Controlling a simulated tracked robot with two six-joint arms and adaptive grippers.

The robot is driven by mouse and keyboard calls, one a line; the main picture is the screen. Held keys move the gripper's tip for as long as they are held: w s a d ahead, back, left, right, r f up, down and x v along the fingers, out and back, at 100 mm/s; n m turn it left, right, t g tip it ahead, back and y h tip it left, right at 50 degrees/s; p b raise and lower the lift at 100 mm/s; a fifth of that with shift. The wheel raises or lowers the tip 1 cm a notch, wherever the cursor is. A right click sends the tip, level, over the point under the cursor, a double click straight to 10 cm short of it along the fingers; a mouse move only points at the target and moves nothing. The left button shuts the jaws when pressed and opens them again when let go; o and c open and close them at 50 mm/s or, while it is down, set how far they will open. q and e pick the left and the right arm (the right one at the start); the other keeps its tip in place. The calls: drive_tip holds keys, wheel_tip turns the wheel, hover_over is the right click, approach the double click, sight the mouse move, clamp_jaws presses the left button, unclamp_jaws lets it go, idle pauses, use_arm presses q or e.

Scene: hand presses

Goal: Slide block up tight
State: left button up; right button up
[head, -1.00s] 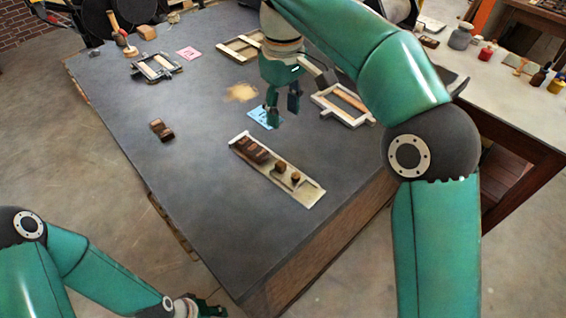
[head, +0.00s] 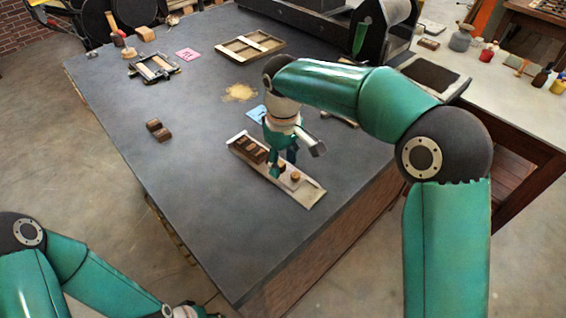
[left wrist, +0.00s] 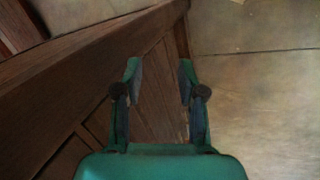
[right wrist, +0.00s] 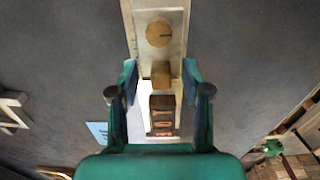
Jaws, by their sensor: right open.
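A long pale tray (head: 308,196) lies near the front right edge of the dark table. Several dark brown blocks (head: 250,149) stand in a row at its far left end. In the right wrist view, a lighter square block (right wrist: 161,74) sits just beyond the dark blocks (right wrist: 162,103), and a round wooden piece (right wrist: 159,33) is farther along. My right gripper (head: 281,160) is low over the tray and open, its fingers apart on either side of the square block; contact cannot be told. My left gripper (left wrist: 158,80) is open and empty beside the table's wooden side.
Two loose brown blocks (head: 158,130) lie left of the tray. A blue card (head: 256,114), a pink card (head: 188,54) and a wooden frame (head: 250,46) lie farther back. A black press (head: 315,22) stands at the back. The table's left front is clear.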

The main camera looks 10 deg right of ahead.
drive_tip(key=shift+f, duration=0.3)
clamp_jaws()
idle(0.3)
